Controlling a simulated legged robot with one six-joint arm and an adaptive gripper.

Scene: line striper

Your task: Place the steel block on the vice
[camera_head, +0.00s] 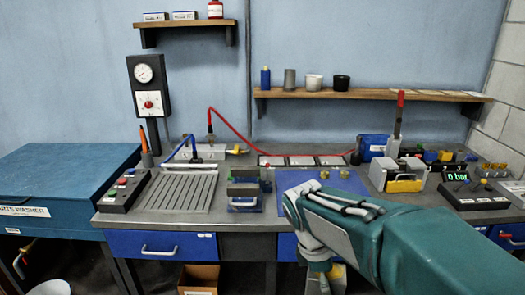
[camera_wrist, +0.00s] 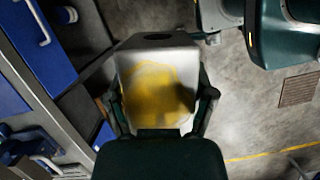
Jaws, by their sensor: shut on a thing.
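The steel block (camera_wrist: 150,57), grey with a large worn yellow patch and a dark hole in its top end, sits between the two fingers of my gripper (camera_wrist: 161,97) in the wrist view. My gripper is shut on it. In the head view, the block (camera_head: 323,281) shows only in part below my wrist, in front of the bench and lower than its top. The vice (camera_head: 244,188), blue with dark grey jaws, stands on the bench left of my arm. The block is apart from the vice. My forearm hides part of the bench to the right.
A ribbed metal plate (camera_head: 180,191) and a control box (camera_head: 124,190) stand left of the vice. A blue mat (camera_head: 290,180) with brass pieces lies right of it. A lever press (camera_head: 397,165) stands farther right. Blue drawers (camera_head: 160,245) line the bench front, above a cardboard box (camera_head: 199,279).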

